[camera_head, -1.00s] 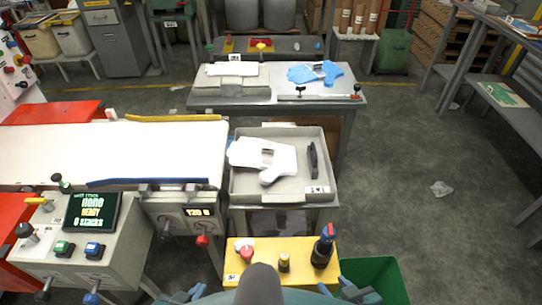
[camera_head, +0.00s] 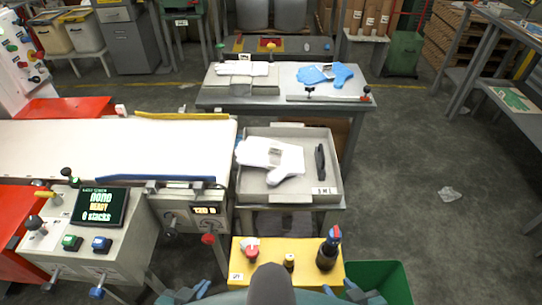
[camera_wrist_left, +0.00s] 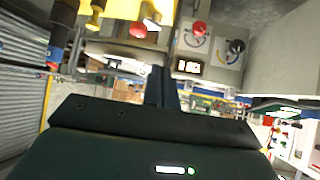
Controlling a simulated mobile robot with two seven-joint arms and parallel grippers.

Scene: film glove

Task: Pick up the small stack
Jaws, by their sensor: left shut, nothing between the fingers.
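A white glove-shaped stack (camera_head: 270,158) lies flat in the grey tray (camera_head: 244,190) in the middle of the head view. A blue glove-shaped stack (camera_head: 340,73) lies on the far grey table, and a flat white stack (camera_head: 240,69) lies at that table's left. I cannot tell which one is the small stack. My left gripper (camera_head: 187,293) is at the bottom edge, well short of the tray. In the left wrist view its fingers (camera_wrist_left: 163,88) are together with nothing between them. My right gripper (camera_head: 356,293) is only partly visible at the bottom edge.
A black tool (camera_head: 320,160) lies in the tray's right side. The conveyor (camera_head: 110,142) and control panel (camera_head: 95,225) are at left. Open floor (camera_head: 420,180) is at right.

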